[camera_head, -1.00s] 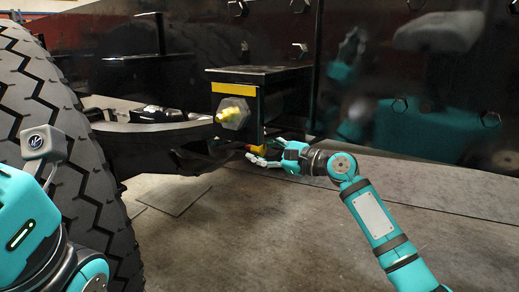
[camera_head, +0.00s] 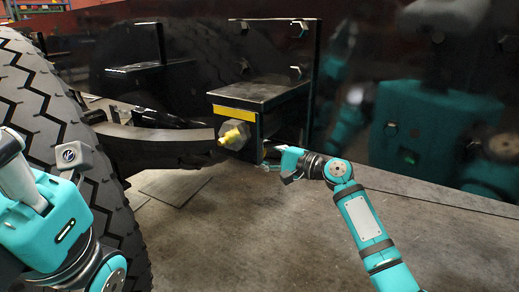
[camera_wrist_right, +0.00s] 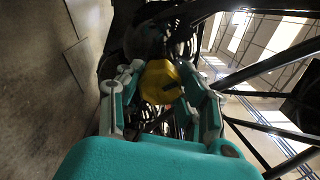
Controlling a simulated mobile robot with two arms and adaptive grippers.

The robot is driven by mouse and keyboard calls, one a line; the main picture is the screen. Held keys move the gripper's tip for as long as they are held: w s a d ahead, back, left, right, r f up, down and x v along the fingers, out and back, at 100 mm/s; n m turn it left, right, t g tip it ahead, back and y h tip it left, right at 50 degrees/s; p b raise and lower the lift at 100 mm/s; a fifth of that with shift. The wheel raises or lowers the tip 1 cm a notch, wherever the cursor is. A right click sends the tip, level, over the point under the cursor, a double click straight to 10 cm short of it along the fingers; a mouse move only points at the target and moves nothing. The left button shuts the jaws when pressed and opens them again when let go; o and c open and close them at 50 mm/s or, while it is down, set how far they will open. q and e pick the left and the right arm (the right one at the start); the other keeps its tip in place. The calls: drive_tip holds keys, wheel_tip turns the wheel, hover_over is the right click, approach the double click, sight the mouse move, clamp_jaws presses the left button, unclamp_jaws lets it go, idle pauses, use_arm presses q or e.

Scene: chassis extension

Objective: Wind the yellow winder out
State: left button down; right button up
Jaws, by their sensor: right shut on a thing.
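A yellow winder (camera_wrist_right: 161,82) sits between the fingers of my right gripper (camera_wrist_right: 160,95) in the right wrist view, and the gripper is shut on it. In the head view my right gripper (camera_head: 272,162) is at the lower right side of a black box with a yellow stripe (camera_head: 234,115), and the held piece is mostly hidden there. A separate yellow knob (camera_head: 230,138) with a grey hexagonal plate sticks out of the box front, apart from the gripper. Part of my left arm shows at the lower left, but its fingers are not visible.
A large black tyre (camera_head: 70,130) stands at the left, close to my left arm. A dark curved beam (camera_head: 155,140) runs from it to the box. A dark glossy panel (camera_head: 400,135) with bolts stands behind. The grey floor (camera_head: 240,235) in front is open.

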drive_tip(key=shift+a+f, duration=0.1)
idle(0.3)
drive_tip(key=o, duration=1.2)
drive_tip(key=shift+c, duration=0.2)
drive_tip(key=v, duration=1.2)
